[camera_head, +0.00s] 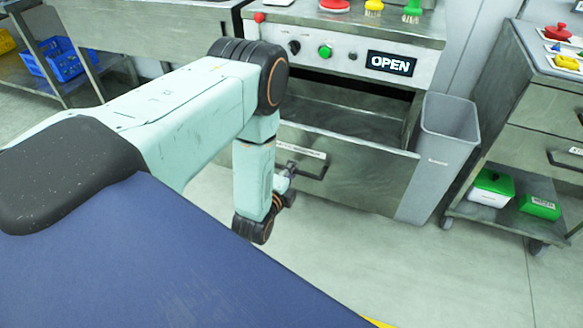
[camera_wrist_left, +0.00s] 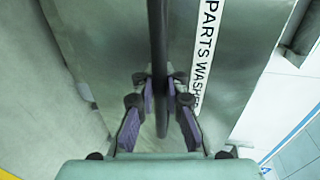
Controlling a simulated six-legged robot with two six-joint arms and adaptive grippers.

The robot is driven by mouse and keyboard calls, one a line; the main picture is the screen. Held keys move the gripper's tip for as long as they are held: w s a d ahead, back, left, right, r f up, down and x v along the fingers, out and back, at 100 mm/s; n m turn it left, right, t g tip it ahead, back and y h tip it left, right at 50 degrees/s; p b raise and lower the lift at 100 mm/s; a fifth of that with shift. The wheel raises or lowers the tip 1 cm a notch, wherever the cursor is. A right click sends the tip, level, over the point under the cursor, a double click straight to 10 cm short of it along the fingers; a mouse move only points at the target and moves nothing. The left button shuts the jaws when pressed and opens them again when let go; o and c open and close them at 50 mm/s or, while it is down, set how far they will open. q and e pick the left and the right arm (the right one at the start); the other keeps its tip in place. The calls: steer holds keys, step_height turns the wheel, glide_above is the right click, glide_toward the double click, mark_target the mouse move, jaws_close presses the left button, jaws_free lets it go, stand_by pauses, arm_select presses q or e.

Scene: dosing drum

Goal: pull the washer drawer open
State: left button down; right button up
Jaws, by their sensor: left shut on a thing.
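The washer drawer (camera_head: 350,180) is the steel front below the control panel in the head view. It stands out from the cabinet, and its dark inside shows behind the front's top edge. Its dark bar handle (camera_head: 313,172) is partly hidden by my left arm. In the left wrist view the handle (camera_wrist_left: 158,50) runs down the middle, beside a "PARTS WASHER" label (camera_wrist_left: 207,45). My left gripper (camera_head: 288,172) is at the handle. In the left wrist view the fingers of my left gripper (camera_wrist_left: 160,88) are shut on the handle from both sides. My right gripper is not in view.
A grey bin (camera_head: 445,150) stands close to the drawer's right side. A cart (camera_head: 505,180) with green-lidded boxes stands farther right. The panel above has knobs and an "OPEN" sign (camera_head: 391,63). A blue crate (camera_head: 55,62) is at the far left. The floor (camera_head: 400,260) in front is clear.

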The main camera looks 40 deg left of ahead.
arm_select(q)
steer(key=shift+w+a+r, duration=0.1)
steer(key=shift+a+r, duration=0.05)
steer(key=c, duration=1.4)
jaws_free()
steer(key=v, duration=1.2)
